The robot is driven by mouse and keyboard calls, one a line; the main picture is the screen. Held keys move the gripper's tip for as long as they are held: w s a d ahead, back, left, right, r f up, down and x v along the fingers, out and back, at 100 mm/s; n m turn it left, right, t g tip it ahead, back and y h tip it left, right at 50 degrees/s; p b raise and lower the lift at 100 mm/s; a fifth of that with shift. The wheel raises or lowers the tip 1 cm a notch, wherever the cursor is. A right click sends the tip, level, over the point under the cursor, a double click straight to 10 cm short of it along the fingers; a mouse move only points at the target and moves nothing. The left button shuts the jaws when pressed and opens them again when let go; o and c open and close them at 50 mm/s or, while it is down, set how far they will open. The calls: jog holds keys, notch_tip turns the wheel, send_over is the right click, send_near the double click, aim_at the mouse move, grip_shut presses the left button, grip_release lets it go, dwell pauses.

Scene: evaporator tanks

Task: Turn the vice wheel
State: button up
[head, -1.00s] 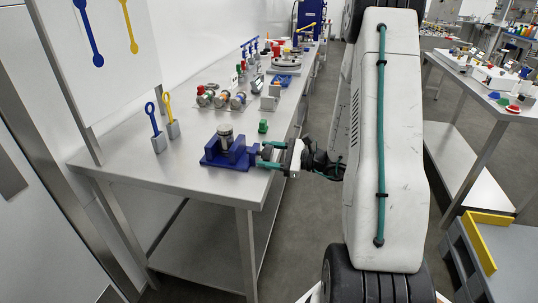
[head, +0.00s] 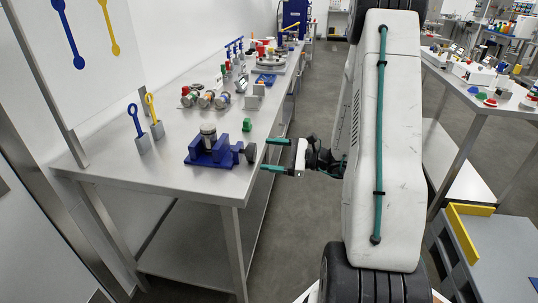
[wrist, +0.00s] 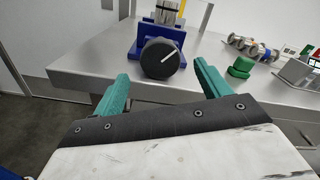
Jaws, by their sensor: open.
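The blue vice (head: 212,156) stands at the near right edge of the left workbench, with a grey cylinder (head: 208,137) upright in it. Its dark round vice wheel (head: 250,153) sticks out to the right, over the table edge. In the wrist view the black wheel (wrist: 160,58) faces me, with a white line pointing up and right. My gripper (head: 265,154) is open and empty, its teal fingers just right of the wheel. In the wrist view my gripper (wrist: 161,72) has one finger on each side of the wheel, short of it and apart from it.
A green knob (head: 247,125) stands behind the vice. Blue and yellow tools (head: 156,118) stand in grey blocks to its left. Several coloured cylinders (head: 205,99) lie farther back. The floor between the workbenches is open.

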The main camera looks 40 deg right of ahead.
aim_at(255, 153)
jog(key=shift+v, duration=0.85)
jog(key=w+a+m, duration=0.1)
jog(key=w+m, duration=0.1)
jog(key=w+a+m, duration=0.1)
jog(key=a+m, duration=0.1)
jog(key=w+a+m, duration=0.1)
jog(key=w+m, duration=0.1)
jog(key=m, duration=0.1)
jog(key=shift+w+a+f, duration=0.15)
jog(key=shift+w+a, duration=0.15)
jog(key=shift+a, duration=0.05)
jog(key=c, duration=1)
